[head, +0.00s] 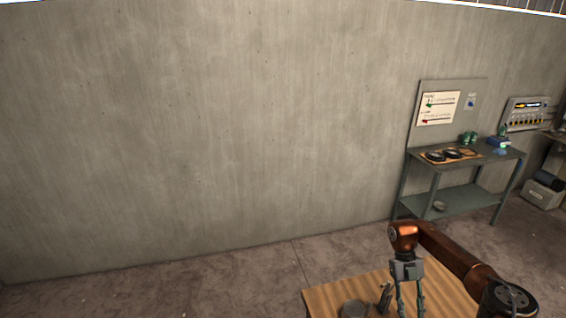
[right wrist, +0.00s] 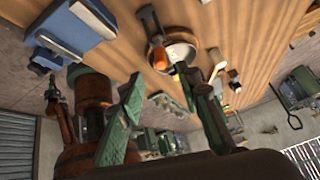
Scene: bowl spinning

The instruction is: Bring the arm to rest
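My right arm (head: 455,255) comes in from the lower right in the head view. My right gripper (head: 410,301) points down over the wooden table (head: 335,293), its fingers running to the picture's bottom edge. In the right wrist view the two green fingers of the right gripper (right wrist: 158,82) stand well apart, with nothing seen held between them. A round bowl (right wrist: 178,53) sits on the table just beyond the right-hand finger, partly hidden; it also shows at the bottom of the head view (head: 353,309). My left gripper is not seen in the head view.
A blue vise-like block (right wrist: 75,38) stands on the table in the right wrist view. A dark tool with an orange part (right wrist: 158,55) lies by the bowl. A metal shelf table (head: 450,200) stands against the grey wall (head: 200,130). The floor at left is clear.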

